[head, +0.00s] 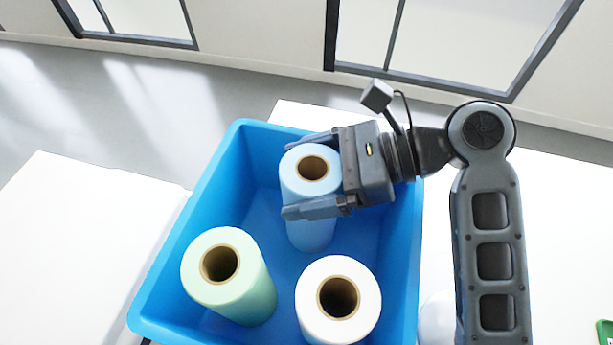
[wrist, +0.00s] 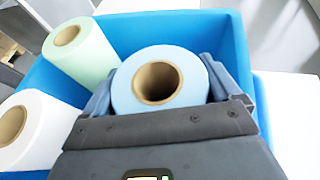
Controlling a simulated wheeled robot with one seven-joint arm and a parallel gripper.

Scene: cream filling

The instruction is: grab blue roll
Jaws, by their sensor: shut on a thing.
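The blue roll (head: 309,228) stands upright in the back part of the blue bin, its brown core facing up. My gripper (head: 308,179) reaches in from the right, with one finger on the far side of the roll and one on the near side, shut on its upper part. In the wrist view the blue roll (wrist: 172,100) sits between the two fingers of my gripper (wrist: 165,92). The roll's lower end shows inside the bin; whether it touches the floor I cannot tell.
The blue bin (head: 168,283) also holds a green roll (head: 245,297) at front left and a white roll (head: 362,318) at front right. White tables (head: 75,235) lie on both sides. A green object (head: 604,331) shows at the right edge.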

